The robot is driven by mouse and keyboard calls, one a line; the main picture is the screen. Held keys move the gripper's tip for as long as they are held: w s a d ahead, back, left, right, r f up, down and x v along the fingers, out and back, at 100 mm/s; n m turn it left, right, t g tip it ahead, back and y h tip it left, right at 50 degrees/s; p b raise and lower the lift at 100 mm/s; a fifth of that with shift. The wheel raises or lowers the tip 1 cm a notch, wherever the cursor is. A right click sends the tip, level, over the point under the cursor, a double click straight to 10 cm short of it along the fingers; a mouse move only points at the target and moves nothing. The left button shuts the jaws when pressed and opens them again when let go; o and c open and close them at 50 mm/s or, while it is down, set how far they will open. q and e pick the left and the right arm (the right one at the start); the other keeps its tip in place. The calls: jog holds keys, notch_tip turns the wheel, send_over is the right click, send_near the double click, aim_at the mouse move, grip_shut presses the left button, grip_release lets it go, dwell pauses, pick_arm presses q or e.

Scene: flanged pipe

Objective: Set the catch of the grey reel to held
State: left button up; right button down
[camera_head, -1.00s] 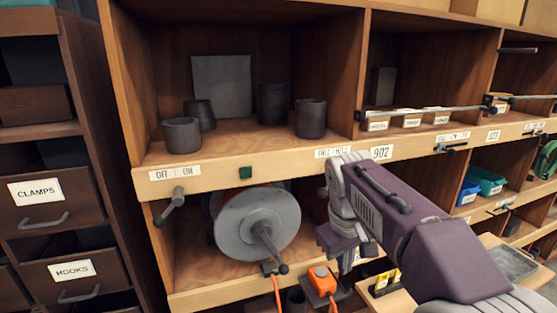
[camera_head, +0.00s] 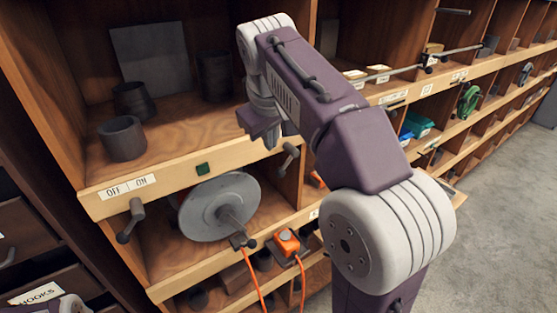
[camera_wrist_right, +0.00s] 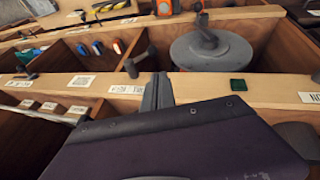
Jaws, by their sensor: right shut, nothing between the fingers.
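The grey reel (camera_head: 220,207) hangs in the lower compartment, its crank pointing outwards. It also shows in the wrist view (camera_wrist_right: 210,50). A small grey lever (camera_head: 290,158), apparently its catch, sits right of the reel below the shelf board. In the wrist view the lever (camera_wrist_right: 139,62) lies slanted beyond the board, near a partly covered label (camera_wrist_right: 125,89) whose words I cannot read surely. My right gripper (camera_wrist_right: 157,90) is shut and empty over the board beside this label, apparently apart from the lever. In the head view its fingertips are hidden.
Another lever (camera_head: 130,220) hangs under the OFF/ON label (camera_head: 127,187), left of the reel. A green square (camera_head: 203,168) is on the board. An orange box (camera_head: 287,242) with cables is below. Dark cups (camera_head: 122,139) stand on the upper shelf. The floor at right is clear.

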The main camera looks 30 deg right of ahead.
send_near(282, 168)
notch_tip(282, 168, down, 3)
jog(key=w+a, duration=0.1)
jog(key=w, duration=0.1)
jog(key=shift+w+d+f+p, duration=0.2)
jog(key=shift+d+f+p, duration=0.1)
jog(key=shift+d+f, duration=0.25)
jog(key=shift+w+d+f+p, duration=0.2)
jog(key=shift+d+f+p, duration=0.05)
jog(key=shift+d+f, duration=0.3)
pick_arm(q)
jog(key=shift+s+d+r, duration=0.2)
jog(key=shift+s+r, duration=0.2)
jog(key=shift+r, duration=0.2)
pick_arm(e)
jog(key=shift+s+f, duration=0.1)
jog(key=shift+s, duration=0.05)
pick_arm(q)
jog(key=shift+w, duration=0.1)
